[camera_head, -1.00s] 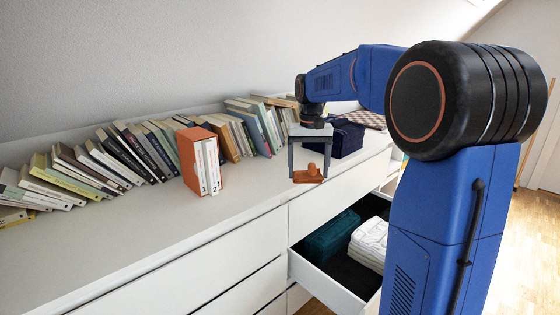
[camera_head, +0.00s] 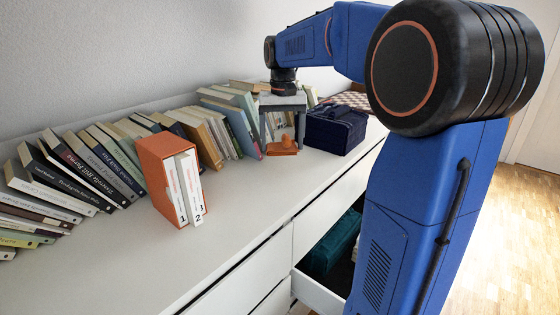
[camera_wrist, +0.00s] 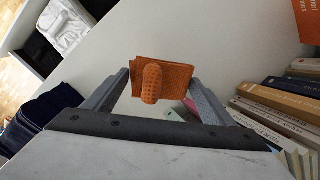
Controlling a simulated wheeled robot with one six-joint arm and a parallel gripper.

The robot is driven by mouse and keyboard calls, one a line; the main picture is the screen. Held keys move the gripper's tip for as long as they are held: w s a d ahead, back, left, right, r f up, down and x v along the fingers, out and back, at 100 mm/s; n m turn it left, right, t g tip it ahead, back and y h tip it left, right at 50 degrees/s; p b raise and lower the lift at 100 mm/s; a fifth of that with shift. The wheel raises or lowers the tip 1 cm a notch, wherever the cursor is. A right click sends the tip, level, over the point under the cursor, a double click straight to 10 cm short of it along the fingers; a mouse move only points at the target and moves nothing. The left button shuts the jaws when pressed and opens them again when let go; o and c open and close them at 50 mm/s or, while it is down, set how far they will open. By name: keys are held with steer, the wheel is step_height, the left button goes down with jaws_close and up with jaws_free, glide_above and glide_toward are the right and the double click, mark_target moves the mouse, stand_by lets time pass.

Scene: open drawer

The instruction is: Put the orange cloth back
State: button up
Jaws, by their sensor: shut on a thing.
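The orange cloth (camera_head: 284,148) is a small folded piece low between the fingers of my gripper (camera_head: 281,141), over the white dresser top. In the wrist view the cloth (camera_wrist: 178,77) has a rounded, dotted bulge in front of a flat folded part, and my gripper (camera_wrist: 161,82) is shut on it. I cannot tell whether the cloth touches the dresser top. The open drawer (camera_head: 320,294) is below and to the right of my gripper. A dark teal folded item (camera_head: 334,243) lies in it. A white folded item (camera_wrist: 65,27) shows in the wrist view. My arm hides part of the drawer.
A row of leaning books (camera_head: 90,165) runs along the wall, close behind my gripper. An orange slipcase (camera_head: 157,172) with white volumes stands left of it. A dark blue box (camera_head: 335,131) is close on the right. The front middle of the dresser top is clear.

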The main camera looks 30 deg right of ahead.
steer(key=shift+f, duration=3.25)
steer(key=o, duration=1)
steer(key=shift+f, duration=0.1)
step_height(320, 180, up, 12)
steer(key=shift+r, duration=0.15)
steer(key=s+a+f+n+t, duration=0.1)
steer(key=s+a+f, duration=0.2)
steer(key=s+f, duration=0.3)
steer(key=s+a+f+n+t, duration=0.2)
steer(key=s+f, duration=0.4)
steer(key=s, duration=0.7)
steer(key=s+a+f+n+t, duration=0.1)
steer(key=s+a+f, duration=0.3)
steer(key=s, duration=0.6)
steer(key=shift+s+f+n+t, duration=0.2)
steer(key=shift+f+n+t, duration=0.15)
steer(key=shift+f, duration=0.75)
